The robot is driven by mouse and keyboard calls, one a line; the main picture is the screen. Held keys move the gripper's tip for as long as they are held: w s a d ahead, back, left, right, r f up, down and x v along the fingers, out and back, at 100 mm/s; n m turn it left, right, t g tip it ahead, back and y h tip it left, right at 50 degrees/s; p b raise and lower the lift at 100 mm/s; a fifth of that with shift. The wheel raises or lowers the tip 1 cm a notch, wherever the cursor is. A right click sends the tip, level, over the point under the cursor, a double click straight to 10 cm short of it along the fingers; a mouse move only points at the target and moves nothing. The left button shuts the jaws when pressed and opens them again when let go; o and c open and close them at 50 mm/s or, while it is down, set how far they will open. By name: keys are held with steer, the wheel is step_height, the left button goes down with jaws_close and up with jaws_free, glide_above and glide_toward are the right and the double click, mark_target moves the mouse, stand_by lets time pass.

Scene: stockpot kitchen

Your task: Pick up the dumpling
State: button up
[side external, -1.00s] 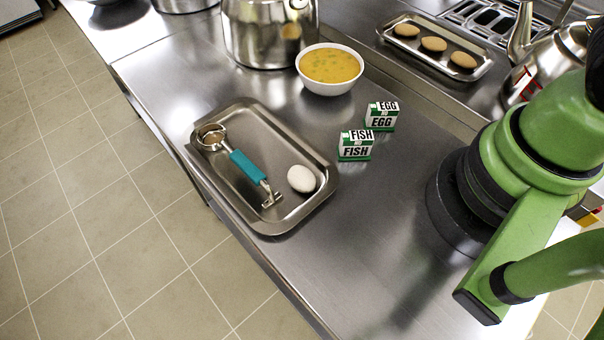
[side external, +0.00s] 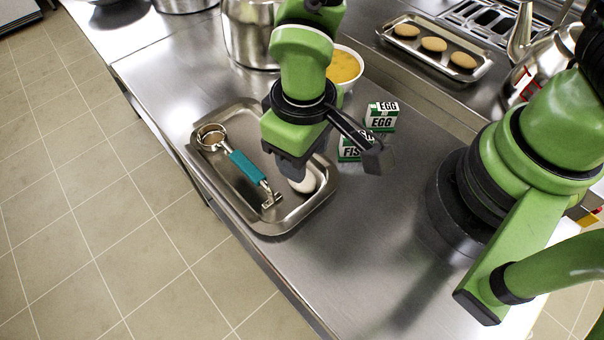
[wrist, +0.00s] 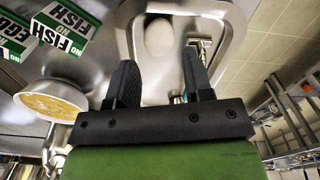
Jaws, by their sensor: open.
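The dumpling is a smooth white oval (side external: 308,184) at the near right end of a metal tray (side external: 228,210). My gripper (side external: 291,174) is over that end of the tray and hides part of the dumpling in the side view. In the wrist view the dumpling (wrist: 159,38) lies ahead of the fingertips, roughly in line with the gap between them. My gripper (wrist: 156,66) is open with nothing between its fingers. I cannot tell whether a finger touches the dumpling.
A teal-handled tool (side external: 246,168) with a round head lies in the tray, left of the dumpling. Two small cartons, EGG (side external: 382,115) and FISH (side external: 350,152), stand right of the tray. Behind are a soup bowl (side external: 345,66), a pot (side external: 247,38) and a cookie tray (side external: 470,76).

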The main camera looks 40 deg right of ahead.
mark_target(308, 184)
steer(key=f, duration=0.5)
steer(key=shift+w+f, duration=0.2)
steer(key=shift+f, duration=0.2)
steer(key=c, duration=0.6)
